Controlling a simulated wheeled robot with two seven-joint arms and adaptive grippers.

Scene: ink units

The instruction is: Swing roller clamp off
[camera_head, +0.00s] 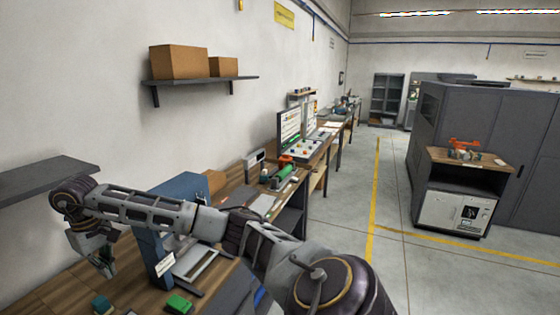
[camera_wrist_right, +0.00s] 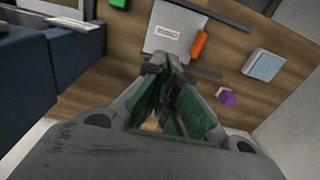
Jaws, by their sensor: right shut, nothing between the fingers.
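A blue unit (camera_head: 150,250) with a white label stands on the wooden bench, beside a light grey open frame (camera_head: 196,264). Its dark blue side also shows at the left of the right wrist view (camera_wrist_right: 30,78). I cannot pick out the roller clamp for certain; my arm covers part of the unit. My right gripper (camera_head: 106,268) hangs over the bench to the left of the unit. In the wrist view its fingertips (camera_wrist_right: 167,64) are together with nothing between them, apart from the blue side. My left gripper is not in view.
Green blocks (camera_head: 179,303) lie on the near bench. The wrist view shows a labelled white plate (camera_wrist_right: 174,30), an orange piece (camera_wrist_right: 199,44), a pale blue box (camera_wrist_right: 263,65) and a purple piece (camera_wrist_right: 227,98). A dark shelf (camera_head: 40,180) juts from the wall at left.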

